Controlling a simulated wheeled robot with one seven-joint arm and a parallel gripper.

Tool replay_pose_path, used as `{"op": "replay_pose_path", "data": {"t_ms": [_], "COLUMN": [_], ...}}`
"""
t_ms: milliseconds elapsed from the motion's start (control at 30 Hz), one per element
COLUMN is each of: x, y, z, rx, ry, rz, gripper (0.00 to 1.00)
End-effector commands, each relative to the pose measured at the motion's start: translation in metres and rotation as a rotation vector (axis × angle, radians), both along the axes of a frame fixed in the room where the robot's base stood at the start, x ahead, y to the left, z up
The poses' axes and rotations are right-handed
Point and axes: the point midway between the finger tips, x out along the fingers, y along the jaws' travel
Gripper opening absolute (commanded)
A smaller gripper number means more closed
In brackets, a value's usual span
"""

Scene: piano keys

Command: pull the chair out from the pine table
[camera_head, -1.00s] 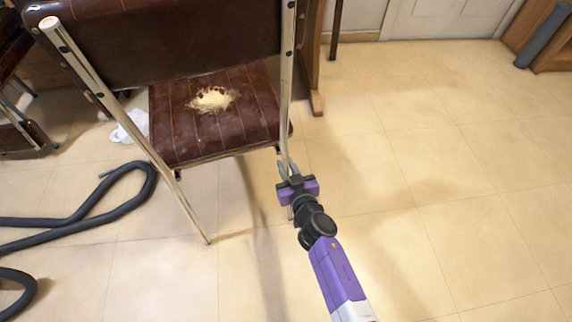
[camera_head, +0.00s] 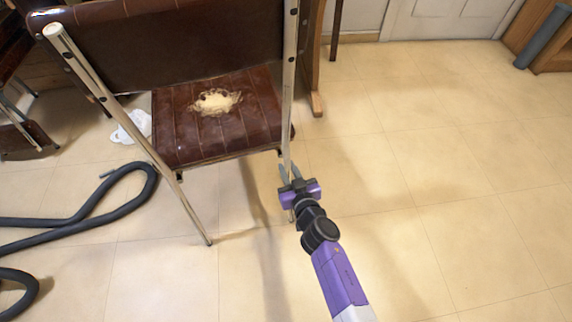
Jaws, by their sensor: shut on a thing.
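The chair (camera_head: 220,140) has a dark brown ribbed seat with torn padding, a brown backrest and metal tube legs. It stands upright at the upper left, its back toward me. My purple and black gripper (camera_head: 287,177) is shut on the chair's right rear leg, just below seat height. The fingertips are small in the view and partly merge with the leg. The pine table is mostly hidden behind the chair; a wooden upright with a foot (camera_head: 311,85) just right of the backrest may be part of it.
A dark grey hose (camera_head: 95,205) lies on the floor at the left. A crumpled white cloth (camera_head: 130,128) lies left of the seat. Another dark chair (camera_head: 25,135) is at the far left. The tiled floor (camera_head: 440,180) is clear to the right and in front.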

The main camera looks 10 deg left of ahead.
Motion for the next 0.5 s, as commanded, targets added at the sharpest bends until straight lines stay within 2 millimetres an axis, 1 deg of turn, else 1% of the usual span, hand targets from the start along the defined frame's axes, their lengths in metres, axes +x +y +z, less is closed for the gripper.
{"op": "replay_pose_path", "data": {"t_ms": [33,500], "x": [0.000,-0.009], "y": [-0.008,-0.024], "z": [-0.001,-0.002], "rx": [0.003,0.002], "ry": [0.006,0.008], "rz": [-0.013,-0.020], "gripper": [0.00,0.00]}}
